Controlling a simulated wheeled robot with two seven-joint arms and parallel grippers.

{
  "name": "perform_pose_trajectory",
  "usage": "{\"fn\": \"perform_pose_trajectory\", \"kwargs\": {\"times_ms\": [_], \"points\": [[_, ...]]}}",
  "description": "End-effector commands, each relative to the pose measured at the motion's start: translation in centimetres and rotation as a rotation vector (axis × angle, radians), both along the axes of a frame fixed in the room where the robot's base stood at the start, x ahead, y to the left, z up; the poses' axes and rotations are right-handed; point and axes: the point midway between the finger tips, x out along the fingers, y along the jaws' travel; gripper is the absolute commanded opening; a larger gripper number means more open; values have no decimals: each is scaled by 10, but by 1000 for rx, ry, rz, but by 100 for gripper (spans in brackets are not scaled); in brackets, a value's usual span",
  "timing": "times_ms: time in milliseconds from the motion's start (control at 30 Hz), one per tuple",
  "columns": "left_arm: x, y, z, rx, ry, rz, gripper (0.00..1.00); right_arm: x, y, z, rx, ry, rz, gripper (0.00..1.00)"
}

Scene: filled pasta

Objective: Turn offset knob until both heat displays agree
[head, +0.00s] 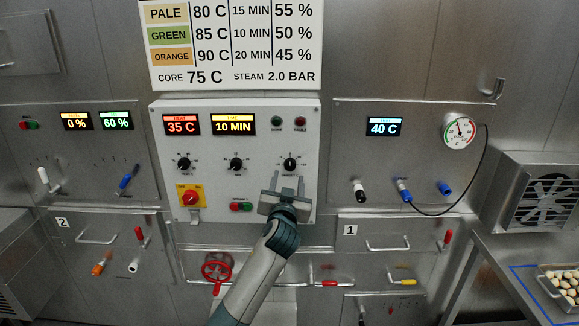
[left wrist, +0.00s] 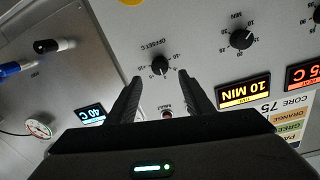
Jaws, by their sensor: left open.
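The offset knob (head: 290,163) is a black dial at the right of the white control panel. It also shows in the left wrist view (left wrist: 160,66), labelled OFFSET C. My left gripper (head: 287,182) is open just below the knob in the head view. In the left wrist view its two fingertips (left wrist: 160,77) are on either side of the knob, with nothing gripped. The red heat display (head: 181,124) reads 35 C. The cyan display (head: 384,126) on the right panel reads 40 C. My right gripper is not in view.
A middle knob (head: 236,163) and a left knob (head: 184,163) share the panel. A gauge (head: 459,131) with a hanging black cable is at the right. A tray of pasta (head: 547,281) stands lower right.

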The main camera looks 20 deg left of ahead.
Motion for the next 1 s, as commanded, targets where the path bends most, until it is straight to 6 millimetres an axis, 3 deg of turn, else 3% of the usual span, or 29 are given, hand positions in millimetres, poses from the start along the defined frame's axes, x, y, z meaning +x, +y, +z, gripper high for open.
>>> {"fn": "perform_pose_trajectory", "kwargs": {"times_ms": [433, 967, 1000], "points": [[56, 13, 1, 1, 0, 1, 47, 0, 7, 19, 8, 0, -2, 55], [66, 16, 0, 0, 0, -1, 47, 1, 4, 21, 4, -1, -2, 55], [66, 16, 0, 0, 0, -1, 40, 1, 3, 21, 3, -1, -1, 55]]}}
